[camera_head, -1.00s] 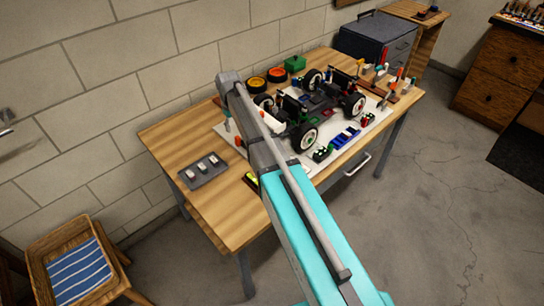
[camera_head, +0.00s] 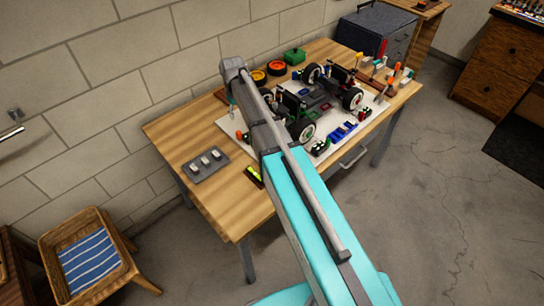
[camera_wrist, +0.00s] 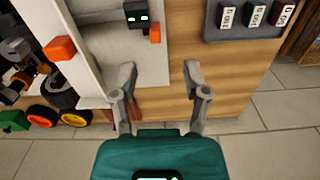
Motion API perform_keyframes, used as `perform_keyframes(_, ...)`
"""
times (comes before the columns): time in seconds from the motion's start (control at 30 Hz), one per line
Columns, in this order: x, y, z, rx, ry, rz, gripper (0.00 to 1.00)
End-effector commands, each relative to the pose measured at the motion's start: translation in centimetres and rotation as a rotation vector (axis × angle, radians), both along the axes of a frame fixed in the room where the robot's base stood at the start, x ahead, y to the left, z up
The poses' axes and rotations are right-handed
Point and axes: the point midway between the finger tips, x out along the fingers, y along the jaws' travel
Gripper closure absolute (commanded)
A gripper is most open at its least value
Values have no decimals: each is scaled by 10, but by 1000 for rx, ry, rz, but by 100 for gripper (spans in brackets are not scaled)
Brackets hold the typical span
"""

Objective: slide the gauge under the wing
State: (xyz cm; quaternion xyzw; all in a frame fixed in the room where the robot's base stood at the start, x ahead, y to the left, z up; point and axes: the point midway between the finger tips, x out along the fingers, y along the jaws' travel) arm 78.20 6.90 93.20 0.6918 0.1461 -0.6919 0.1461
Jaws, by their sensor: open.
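My gripper (camera_wrist: 158,78) is open and empty in the wrist view. Its two fingers are apart over the edge of the white board and the wooden table. A grey tray (camera_head: 182,174) with three small labelled blocks lies on the near left of the table. The labelled blocks (camera_wrist: 256,14) also show at the top right of the wrist view, beyond the fingers. I cannot tell which piece is the gauge. The black RC car (camera_head: 318,98) stands on the white board, partly behind my arm. I cannot make out its wing clearly.
The white board (camera_head: 318,157) fills much of the wooden table (camera_head: 165,134). A yellow-green bar (camera_head: 254,177) lies near the front edge. Upright tools (camera_head: 390,75) stand at the right.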

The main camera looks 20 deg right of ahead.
Motion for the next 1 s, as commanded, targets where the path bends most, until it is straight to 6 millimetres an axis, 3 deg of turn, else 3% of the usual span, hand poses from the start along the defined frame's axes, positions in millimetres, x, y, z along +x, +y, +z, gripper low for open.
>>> perform_keyframes(1.0, -139, -44, -11, 0, 0, -232, 40)
